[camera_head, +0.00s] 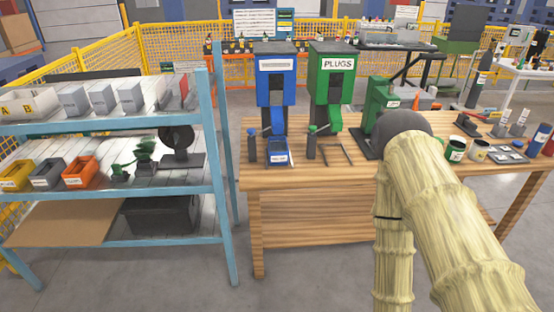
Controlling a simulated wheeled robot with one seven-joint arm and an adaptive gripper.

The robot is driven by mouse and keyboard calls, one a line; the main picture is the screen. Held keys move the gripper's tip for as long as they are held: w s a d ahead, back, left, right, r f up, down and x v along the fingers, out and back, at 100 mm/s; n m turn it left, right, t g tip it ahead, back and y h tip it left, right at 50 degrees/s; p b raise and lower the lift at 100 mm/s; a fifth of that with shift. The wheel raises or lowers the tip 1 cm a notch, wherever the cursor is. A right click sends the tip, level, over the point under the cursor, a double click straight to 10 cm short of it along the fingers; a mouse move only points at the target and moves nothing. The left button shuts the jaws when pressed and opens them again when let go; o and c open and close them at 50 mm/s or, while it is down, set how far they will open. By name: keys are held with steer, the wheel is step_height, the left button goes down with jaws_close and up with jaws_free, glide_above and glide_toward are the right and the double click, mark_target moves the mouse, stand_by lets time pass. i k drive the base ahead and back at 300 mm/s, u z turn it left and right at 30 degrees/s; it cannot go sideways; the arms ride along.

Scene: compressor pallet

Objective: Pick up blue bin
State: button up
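A small blue bin (278,158) with a white label on its front sits on the wooden workbench (330,179), at the foot of a tall blue dispenser (276,86). A blue chute on the dispenser reaches down just above the bin. I cannot tell what is inside the bin. My arm, in a beige sleeve, rises at the right and bends back down out of the picture. My gripper is not in view, so its state does not show.
A green dispenser (332,90) marked PLUGS stands right of the blue one, with an empty-looking dark bracket (334,155) before it. A blue-framed shelf (110,192) with several bins stands left. Mugs, a tray and bottles crowd the bench's right. Floor before the bench is clear.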

mark_target(278, 148)
steer(key=u, duration=0.8)
steer(key=i, duration=1.05)
steer(key=z, duration=0.05)
